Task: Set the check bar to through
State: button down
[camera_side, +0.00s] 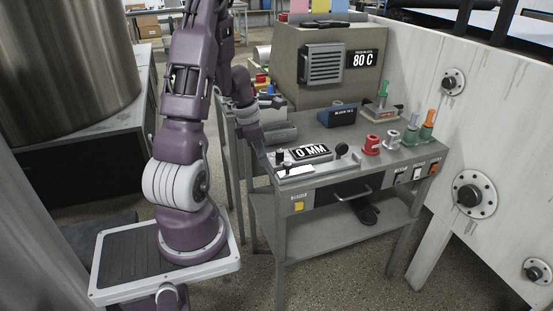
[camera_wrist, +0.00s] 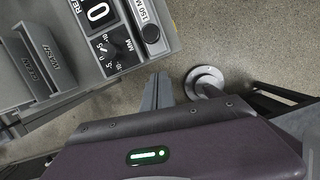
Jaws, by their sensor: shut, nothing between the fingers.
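I cannot pick out the check bar with certainty in either view. In the side view a grey lever with a dark round knob (camera_side: 342,150) stands at the right of the 0 MM display (camera_side: 311,152) on the bench. My gripper (camera_side: 268,168) points down at the bench's left edge, left of that display, with its tips small and partly hidden. In the wrist view my gripper's fingers (camera_wrist: 158,88) are together and empty over the floor. The display (camera_wrist: 98,14) shows at the top left there, with a small dial (camera_wrist: 107,48) below it and a black knob (camera_wrist: 151,33) beside it.
The grey bench (camera_side: 345,178) carries a red spool (camera_side: 372,145), a pale spool (camera_side: 391,140), green and orange handled tools (camera_side: 428,128) and a dark block (camera_side: 337,117). A heater box reading 80 C (camera_side: 308,45) stands behind. In the wrist view a tray labelled WASH and CLEAN (camera_wrist: 38,60) lies left.

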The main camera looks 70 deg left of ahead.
send_over(282, 173)
jog(key=s, duration=0.2)
jog(key=shift+w+f, duration=0.15)
jog(key=shift+f, duration=0.5)
jog(key=shift+w, duration=0.1)
jog(key=w, duration=1.4)
jog(key=shift+w, duration=0.4)
jog(key=shift+w+r, duration=0.1)
jog(key=shift+w, duration=0.25)
jog(key=s, duration=0.1)
jog(key=s+r, duration=0.1)
jog(key=s, duration=0.2)
jog(key=shift+s+a+r, duration=0.25)
jog(key=shift+a, duration=0.15)
jog(key=v, duration=0.9)
jog(key=shift+s, duration=0.15)
